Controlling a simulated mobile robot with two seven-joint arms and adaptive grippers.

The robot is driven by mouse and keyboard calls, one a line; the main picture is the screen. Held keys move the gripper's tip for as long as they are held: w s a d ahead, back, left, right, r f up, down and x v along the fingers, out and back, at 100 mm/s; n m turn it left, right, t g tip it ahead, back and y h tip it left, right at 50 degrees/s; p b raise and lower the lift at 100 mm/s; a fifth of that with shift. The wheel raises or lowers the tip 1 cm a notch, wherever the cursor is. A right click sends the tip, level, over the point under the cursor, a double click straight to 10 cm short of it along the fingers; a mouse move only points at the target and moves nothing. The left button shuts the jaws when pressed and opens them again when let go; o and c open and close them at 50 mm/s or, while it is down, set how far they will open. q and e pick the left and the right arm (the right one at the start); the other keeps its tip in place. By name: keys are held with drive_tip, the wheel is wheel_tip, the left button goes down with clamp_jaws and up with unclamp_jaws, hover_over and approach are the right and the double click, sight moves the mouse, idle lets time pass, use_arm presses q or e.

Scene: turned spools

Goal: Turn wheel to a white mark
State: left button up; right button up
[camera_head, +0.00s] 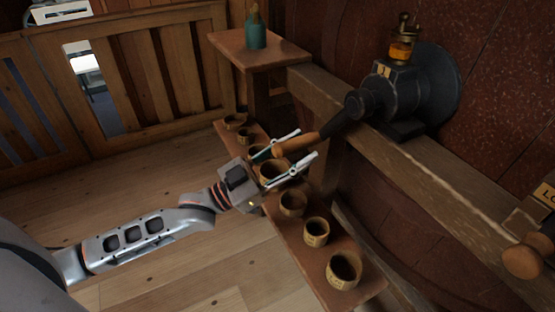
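A dark metal machine (385,98) with a round dark disc (437,88) is mounted on a wooden beam at the upper right. A shaft runs from it down-left to a tapered orange-brown wooden handle (297,144). A small plate with a pale mark (383,70) sits on the machine's top; I cannot read it surely. My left gripper (307,143) reaches in from the left with its two pale fingers spread. The handle's end lies between the fingers in this view; I cannot tell whether they touch it. My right gripper is not in view.
A low shelf (350,292) with several wooden cups, such as one at the front (344,268), runs below my gripper. A small table (262,55) bears a teal pot (256,36). The beam (455,180) borders the right; another wooden knob (523,262) is at lower right.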

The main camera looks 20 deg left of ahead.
use_arm(q)
drive_tip(key=v, duration=1.1)
drive_tip(key=shift+a, duration=0.1)
